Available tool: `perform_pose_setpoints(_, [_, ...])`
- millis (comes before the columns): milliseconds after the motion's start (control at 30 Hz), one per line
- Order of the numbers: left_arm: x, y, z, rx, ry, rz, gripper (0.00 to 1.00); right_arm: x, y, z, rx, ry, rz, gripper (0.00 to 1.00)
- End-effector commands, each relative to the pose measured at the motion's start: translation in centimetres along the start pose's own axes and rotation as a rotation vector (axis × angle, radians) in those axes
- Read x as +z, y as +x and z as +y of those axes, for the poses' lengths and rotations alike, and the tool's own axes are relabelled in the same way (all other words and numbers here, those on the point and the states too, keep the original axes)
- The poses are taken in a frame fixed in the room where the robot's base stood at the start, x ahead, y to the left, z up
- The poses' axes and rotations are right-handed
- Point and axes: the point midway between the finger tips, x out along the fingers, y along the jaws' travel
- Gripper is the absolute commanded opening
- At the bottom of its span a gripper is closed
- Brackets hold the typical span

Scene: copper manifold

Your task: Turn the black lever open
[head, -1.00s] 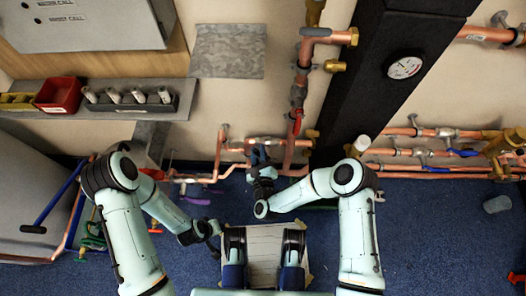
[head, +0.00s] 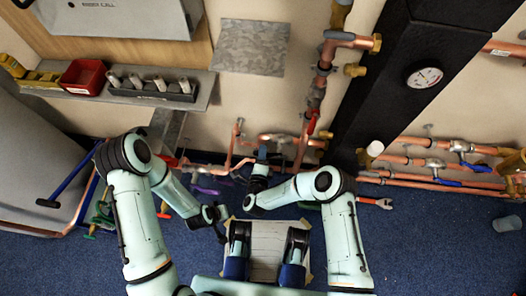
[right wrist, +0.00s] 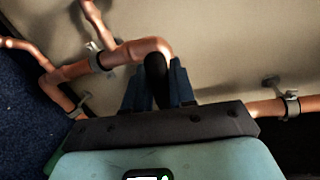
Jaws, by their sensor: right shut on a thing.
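The black lever (right wrist: 156,78) shows in the right wrist view as a dark, rounded handle just below a copper pipe bend. My right gripper (right wrist: 158,92) is shut on it, with one blue-grey finger on each side. The lever's lower part is hidden behind the gripper body. In the head view my right gripper (head: 262,154) is at the low copper pipes by the wall, and the lever cannot be made out there. My left gripper (head: 220,222) hangs over the floor, away from the pipes; its fingers are too small to read.
Copper pipes (head: 236,145) run along the wall around the right gripper. A red-handled valve (head: 312,122) is up to its right. A black column with a gauge (head: 424,77) stands further right. A purple handle (head: 205,190) and a blue T-handle (head: 65,187) are on the left.

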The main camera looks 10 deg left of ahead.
Motion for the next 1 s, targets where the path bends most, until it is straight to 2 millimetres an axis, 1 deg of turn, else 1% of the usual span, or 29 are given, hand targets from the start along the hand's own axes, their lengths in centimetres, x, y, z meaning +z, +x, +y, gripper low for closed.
perform_pose_setpoints(33, [0.0, 0.0, 0.0, 0.001, 0.000, 0.001, 0.45, -0.1, 0.0, 0.4, 0.003, -0.032, 0.007, 0.00])
perform_pose_setpoints(200, [-0.1, 0.0, 0.1, 0.001, 0.000, 0.002, 0.45, -0.1, 0.1, 0.9, 0.003, -0.117, 0.024, 0.00])
perform_pose_setpoints(367, [-0.1, 0.0, 0.1, 0.001, 0.000, 0.002, 0.45, -0.2, 0.2, 1.2, 0.003, -0.168, 0.035, 0.00])
perform_pose_setpoints(933, [-0.1, 0.0, 0.0, 0.001, 0.000, 0.001, 0.45, -0.4, 0.2, 1.5, 0.005, -0.199, 0.042, 0.00])
perform_pose_setpoints(967, [-0.1, 0.0, 0.0, 0.001, 0.000, 0.001, 0.45, -0.4, 0.2, 1.5, 0.005, -0.199, 0.042, 0.31])
perform_pose_setpoints(1000, [-0.1, 0.0, 0.0, 0.000, 0.000, 0.001, 0.45, -0.4, 0.2, 1.5, 0.005, -0.198, 0.042, 0.42])
